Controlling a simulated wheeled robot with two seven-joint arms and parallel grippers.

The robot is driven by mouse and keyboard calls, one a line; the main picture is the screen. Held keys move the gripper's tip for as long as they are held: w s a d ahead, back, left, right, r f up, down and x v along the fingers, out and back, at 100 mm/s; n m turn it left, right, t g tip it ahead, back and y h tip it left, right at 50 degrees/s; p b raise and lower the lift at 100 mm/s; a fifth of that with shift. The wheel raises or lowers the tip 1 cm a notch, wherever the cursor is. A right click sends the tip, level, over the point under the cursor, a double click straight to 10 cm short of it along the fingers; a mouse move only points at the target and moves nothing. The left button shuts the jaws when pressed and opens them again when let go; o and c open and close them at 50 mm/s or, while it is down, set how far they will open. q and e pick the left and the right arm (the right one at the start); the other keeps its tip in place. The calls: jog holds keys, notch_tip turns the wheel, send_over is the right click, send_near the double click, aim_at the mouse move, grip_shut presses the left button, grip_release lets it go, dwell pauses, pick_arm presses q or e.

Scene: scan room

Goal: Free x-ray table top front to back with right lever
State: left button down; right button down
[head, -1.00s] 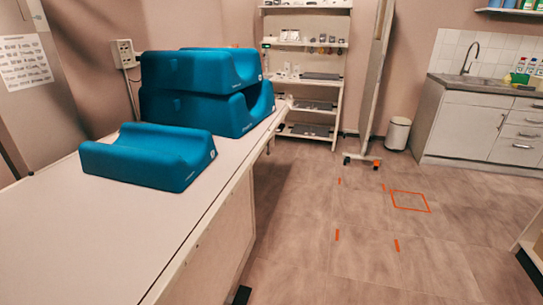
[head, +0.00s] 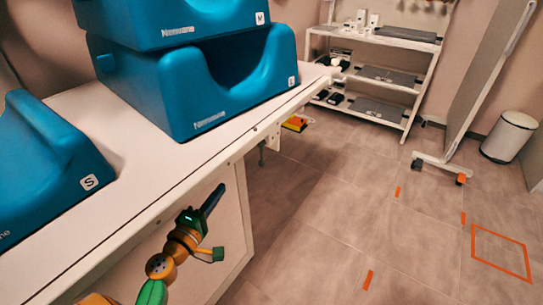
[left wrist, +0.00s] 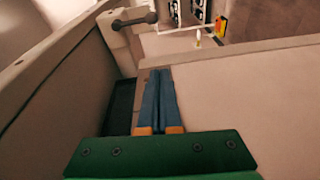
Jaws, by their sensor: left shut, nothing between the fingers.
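The x-ray table top (head: 105,115) is long and white and runs from the lower left to the back. A small grey lever-like part (head: 262,155) hangs under its side edge, with a yellow and orange part (head: 295,123) further along. My left gripper (head: 216,194) is beside the table's side panel, below the top's edge; its fingers look shut and empty. In the left wrist view the shut blue fingers (left wrist: 160,75) point towards a grey handle (left wrist: 134,21) on a pale bracket, apart from it. The yellow and red part (left wrist: 221,27) shows further off. My right gripper is out of view.
Blue positioning cushions (head: 215,90) are stacked on the table top, and another (head: 45,165) lies nearer. A white shelf rack (head: 405,88), a screen on castors (head: 480,85) and a white bin (head: 509,137) stand behind. The floor right of the table is clear, with orange markings (head: 500,254).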

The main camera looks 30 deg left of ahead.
aim_at(262, 154)
pick_arm(q)
jog(key=w+d+p, duration=0.1)
jog(key=w+d, duration=0.1)
jog(key=w, duration=0.9)
jog(key=shift+w+r+p, duration=0.2)
jog(key=shift+r+p, duration=0.1)
jog(key=shift+d+n+p, duration=0.45)
jog(key=shift+n+p, duration=0.2)
jog(key=shift+n, duration=0.15)
jog(key=d+r+n+g+h+p, duration=0.1)
jog(key=d+r+n+p, duration=0.1)
jog(key=d+n+p, duration=0.3)
jog(key=n+p, duration=0.3)
jog(key=p, duration=0.1)
jog(key=shift+s+d+g, duration=0.25)
jog(key=shift+d+g, duration=0.1)
jog(key=shift+g, duration=0.05)
jog(key=shift+d+r, duration=0.1)
dwell(0.4)
